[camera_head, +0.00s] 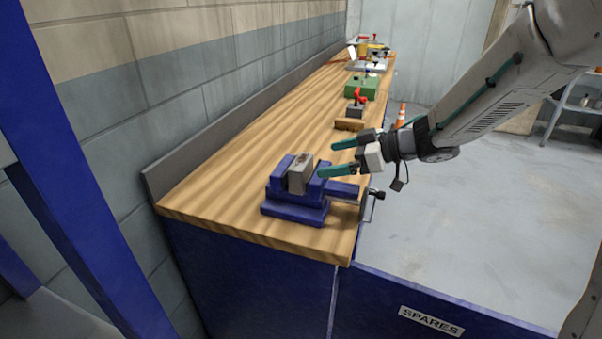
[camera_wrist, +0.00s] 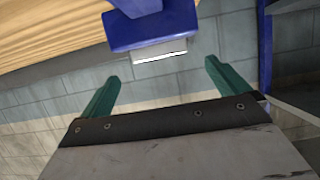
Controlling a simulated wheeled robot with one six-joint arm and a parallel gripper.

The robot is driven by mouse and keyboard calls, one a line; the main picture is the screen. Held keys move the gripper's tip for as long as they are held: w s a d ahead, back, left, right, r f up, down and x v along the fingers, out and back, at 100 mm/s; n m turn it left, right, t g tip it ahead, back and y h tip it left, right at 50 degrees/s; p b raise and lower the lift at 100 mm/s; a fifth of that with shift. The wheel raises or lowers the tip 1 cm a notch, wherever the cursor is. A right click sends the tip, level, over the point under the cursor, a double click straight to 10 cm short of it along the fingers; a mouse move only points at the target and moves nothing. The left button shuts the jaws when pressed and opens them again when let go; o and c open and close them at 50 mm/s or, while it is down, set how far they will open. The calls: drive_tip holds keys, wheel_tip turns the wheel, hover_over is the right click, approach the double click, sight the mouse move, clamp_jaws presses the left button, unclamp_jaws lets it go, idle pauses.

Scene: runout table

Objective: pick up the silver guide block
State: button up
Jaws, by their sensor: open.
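The silver guide block (camera_head: 299,174) stands upright between the jaws of a blue vise (camera_head: 293,209) on the near end of the bench. My gripper (camera_head: 327,158) is open and empty, just right of the block and about level with its upper part, with its green fingers pointing left. In the wrist view my gripper's two fingers (camera_wrist: 162,70) stand wide apart with nothing between them. Ahead of them are part of the blue vise (camera_wrist: 150,28) and a grey, bright-edged piece; I cannot tell whether that piece is the block. The block's lower part is hidden by the vise.
The wooden bench (camera_head: 215,190) runs away along a block wall (camera_head: 110,130). Behind the vise are a small fixture with a red handle (camera_head: 358,98), a green box (camera_head: 362,87) and more items. The vise handle (camera_head: 374,200) overhangs the bench's right edge. Floor is open to the right.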

sight(301, 160)
drive_tip(key=x, duration=0.7)
drive_tip(key=shift+w+a+r, duration=0.2)
drive_tip(key=shift+a+r, duration=0.05)
drive_tip(key=shift+a, duration=0.05)
drive_tip(key=shift+r, duration=0.1)
drive_tip(key=c, duration=1.4)
